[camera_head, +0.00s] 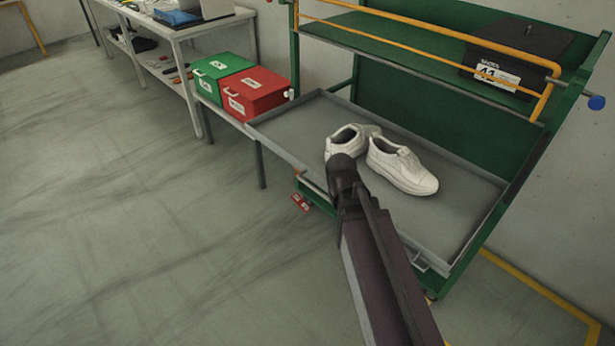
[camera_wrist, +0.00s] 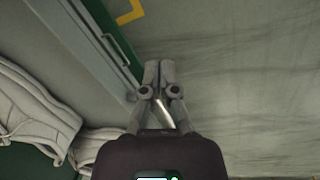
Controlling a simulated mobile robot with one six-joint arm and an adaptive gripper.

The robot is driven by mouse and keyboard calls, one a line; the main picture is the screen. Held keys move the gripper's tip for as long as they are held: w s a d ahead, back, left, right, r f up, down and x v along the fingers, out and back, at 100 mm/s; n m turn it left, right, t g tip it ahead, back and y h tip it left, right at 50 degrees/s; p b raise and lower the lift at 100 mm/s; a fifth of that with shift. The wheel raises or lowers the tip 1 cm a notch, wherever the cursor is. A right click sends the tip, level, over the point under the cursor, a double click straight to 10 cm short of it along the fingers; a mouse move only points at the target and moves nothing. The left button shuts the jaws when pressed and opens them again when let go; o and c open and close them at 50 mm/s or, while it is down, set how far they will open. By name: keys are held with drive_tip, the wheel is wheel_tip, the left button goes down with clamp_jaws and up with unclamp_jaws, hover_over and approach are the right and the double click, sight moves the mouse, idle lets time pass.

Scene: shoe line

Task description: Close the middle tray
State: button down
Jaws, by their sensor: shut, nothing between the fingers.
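The grey tray (camera_head: 460,212) stands out from the green rack (camera_head: 425,78), with a pair of white shoes (camera_head: 402,168) lying in it. My arm crosses over the tray's front edge in the head view and hides part of it; my gripper cannot be made out there. In the wrist view my gripper (camera_wrist: 158,68) has its fingers together and holds nothing. It is beside the tray's edge, with the floor to its right. The tray (camera_wrist: 62,42) and the shoes (camera_wrist: 35,110) show on the left there. Contact with the tray cannot be told.
A black box (camera_head: 515,50) stands on the rack's upper shelf behind a yellow rail (camera_head: 430,38). A green box (camera_head: 215,72) and a red box (camera_head: 255,92) stand left of the tray, near a workbench (camera_head: 190,30). The floor in front and to the left is clear.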

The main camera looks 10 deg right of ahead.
drive_tip(key=w+a+n+t+h+b, duration=0.25)
drive_tip(key=w+a+n, duration=0.25)
drive_tip(key=w+n, duration=0.55)
drive_tip(key=n+t+h, duration=0.3)
drive_tip(key=n+h, duration=0.1)
drive_tip(key=n, duration=0.7)
approach(310, 175)
wheel_tip(310, 175, up, 2)
drive_tip(key=s, duration=0.2)
drive_tip(key=shift+w+a+r+n+y+b, duration=0.1)
drive_tip(key=shift+a+n+y+b, duration=0.1)
drive_tip(key=shift+a, duration=0.2)
drive_tip(key=shift+w+a+r+n+y+b, duration=0.1)
drive_tip(key=shift+a+r+b, duration=0.1)
drive_tip(key=shift+a, duration=0.15)
drive_tip(key=shift+f, duration=0.1)
drive_tip(key=b+x, duration=0.5)
drive_tip(key=x, duration=0.2)
drive_tip(key=shift+w+d+f, duration=0.1)
drive_tip(key=shift+d+f, duration=0.1)
drive_tip(key=shift+f, duration=0.1)
drive_tip(key=shift+b+x, duration=0.95)
drive_tip(key=shift+x, duration=0.2)
drive_tip(key=shift+w+r, duration=0.1)
drive_tip(key=shift+w, duration=0.05)
